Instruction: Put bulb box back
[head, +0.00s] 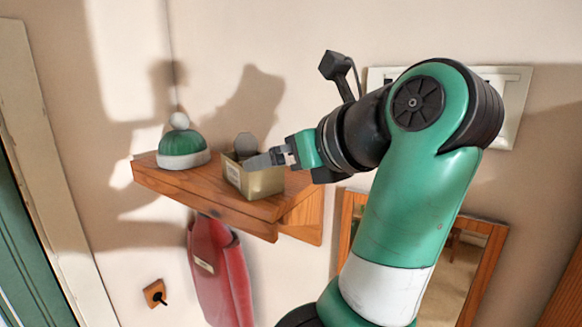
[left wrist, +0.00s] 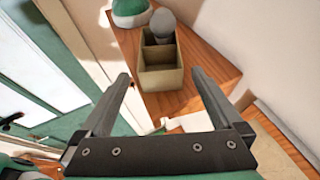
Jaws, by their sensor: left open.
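The bulb box (head: 262,183) is a small tan open-topped carton standing upright on a wooden wall shelf (head: 160,182). In the left wrist view the box (left wrist: 160,78) shows a divider and open compartments. A grey rounded bulb (head: 244,144) sticks up at its far end, and it also shows in the left wrist view (left wrist: 162,22). My left gripper (head: 262,160) is at the box's top edge in the head view. In the left wrist view its fingers are spread, one to each side of the box, with gaps visible. I cannot tell whether it touches the box. My right gripper is out of view.
A green and white knit hat (head: 182,145) sits on the shelf's left part. A red garment (head: 215,270) hangs below. A framed mirror (head: 345,230) and a white wall panel (head: 515,100) are to the right. Bare shelf lies between hat and box.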

